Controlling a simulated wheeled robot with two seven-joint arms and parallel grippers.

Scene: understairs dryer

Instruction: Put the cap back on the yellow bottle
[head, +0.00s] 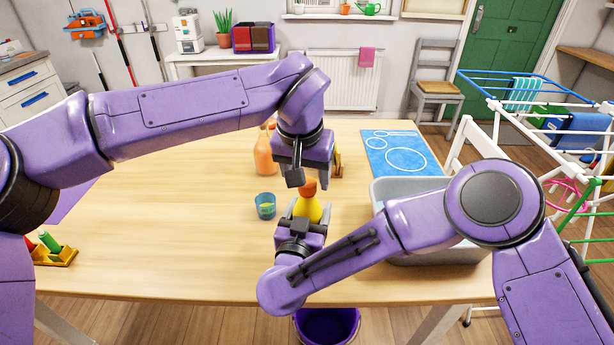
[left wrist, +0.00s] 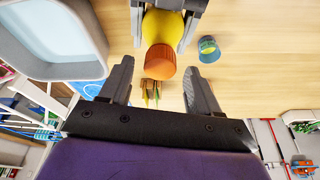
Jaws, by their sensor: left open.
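The yellow bottle (head: 307,209) stands upright near the middle of the wooden table. It also shows in the left wrist view (left wrist: 164,27). The orange-red cap (head: 309,187) is at the bottle's top and in the left wrist view (left wrist: 161,62); whether it is fully seated I cannot tell. My right gripper (head: 304,222) has its fingers on both sides of the bottle's body, seemingly closed on it. My left gripper (head: 310,177) is above the bottle, pointing down. It is open, with its fingers (left wrist: 157,80) spread wider than the cap and empty.
A teal glass (head: 265,207) stands just left of the yellow bottle. An orange bottle (head: 264,152) is behind. A grey tub (head: 440,254) is on the right, partly behind my right arm. A blue mat (head: 380,145) lies at the back right. The table's left middle is clear.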

